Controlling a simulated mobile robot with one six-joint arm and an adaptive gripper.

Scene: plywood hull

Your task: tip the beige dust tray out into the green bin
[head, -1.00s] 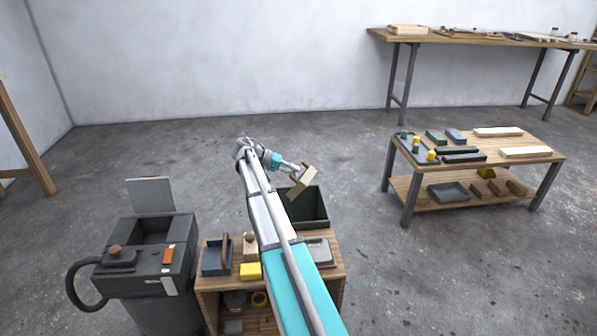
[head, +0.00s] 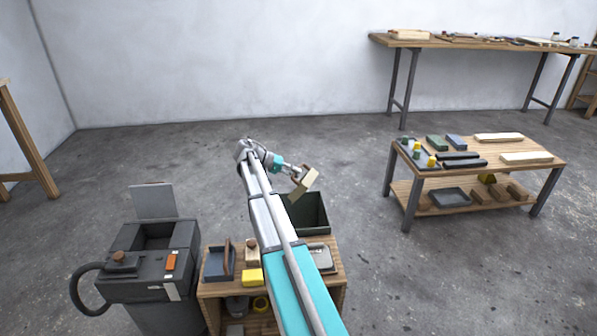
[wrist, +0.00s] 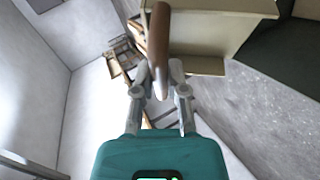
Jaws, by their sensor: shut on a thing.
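My gripper (head: 291,172) is shut on the beige dust tray (head: 306,182) by its brown handle. In the wrist view the fingers of my gripper (wrist: 160,84) close around the brown handle (wrist: 158,45), with the beige tray (wrist: 212,28) beyond it. The tray is tilted steeply in the head view and hangs above the dark green bin (head: 312,222). The bin stands behind the small wooden bench and is partly hidden by my arm. A dark surface, likely the bin, fills the wrist view's upper right. Whether any dust is left in the tray cannot be seen.
The small bench (head: 215,288) carries a blue-grey tray (head: 217,266), a yellow block (head: 252,277) and a grey tray (head: 321,255). A dark machine with a hose (head: 150,262) stands at left. A low table (head: 515,146) stands at right. Open floor lies between.

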